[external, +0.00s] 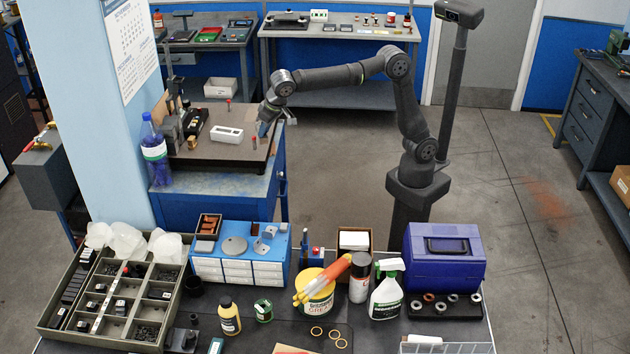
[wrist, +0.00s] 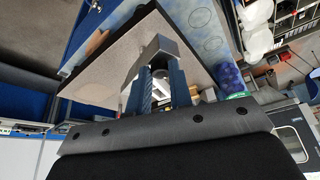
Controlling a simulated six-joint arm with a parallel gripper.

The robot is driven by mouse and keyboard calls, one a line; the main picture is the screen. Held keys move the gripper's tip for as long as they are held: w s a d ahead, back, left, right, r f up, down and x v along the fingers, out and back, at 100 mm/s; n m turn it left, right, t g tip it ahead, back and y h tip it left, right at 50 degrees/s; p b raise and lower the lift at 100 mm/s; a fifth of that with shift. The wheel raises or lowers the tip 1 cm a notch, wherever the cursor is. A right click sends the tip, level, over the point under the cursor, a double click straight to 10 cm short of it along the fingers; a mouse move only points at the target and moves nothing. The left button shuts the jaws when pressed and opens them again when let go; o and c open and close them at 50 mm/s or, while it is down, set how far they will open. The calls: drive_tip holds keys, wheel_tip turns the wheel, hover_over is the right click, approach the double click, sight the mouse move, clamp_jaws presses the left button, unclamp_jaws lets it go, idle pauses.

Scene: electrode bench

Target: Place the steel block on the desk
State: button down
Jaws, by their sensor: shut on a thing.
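The grey steel block (wrist: 157,50) is between the blue fingertips of my gripper (wrist: 160,72) in the wrist view. The gripper is shut on it. In the external view my gripper (external: 264,128) is at the right edge of the desk (external: 205,161), a blue unit with a brown top. The block cannot be made out clearly there. In the wrist view the pale desk top (wrist: 95,82) lies behind the block. I cannot tell whether the block touches it.
A white box (external: 226,134), a black device (external: 195,122) and a red-topped post (external: 254,142) stand on the desk. A blue bottle (external: 153,150) is at its left. The front of the desk top looks clear. A crowded bench with a blue toolbox (external: 440,262) is in the foreground.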

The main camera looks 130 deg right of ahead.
drive_tip(key=w+a+f+n+t+y, duration=0.1)
drive_tip(key=w+a+f+n, duration=0.1)
drive_tip(key=w+a+f, duration=0.4)
drive_tip(key=w+a+f+n, duration=0.2)
drive_tip(key=w+a+f, duration=0.2)
drive_tip(key=a+f, duration=0.4)
drive_tip(key=shift+s+a+f+n+t+y, duration=0.3)
drive_tip(key=shift+s+a+f+n+y, duration=1.4)
drive_tip(key=shift+s+f+n, duration=2.5)
drive_tip(key=shift+s+a+f+n+t+y, duration=0.3)
drive_tip(key=shift+s+a+f+n+y, duration=0.7)
drive_tip(key=shift+s+a+f+n, duration=2.2)
drive_tip(key=w+d+f+m+h, duration=0.2)
drive_tip(key=d+f+m, duration=0.2)
drive_tip(key=f+m, duration=0.1)
drive_tip(key=shift+d+t, duration=0.25)
drive_tip(key=shift+t, duration=0.05)
drive_tip(key=shift+r, duration=0.1)
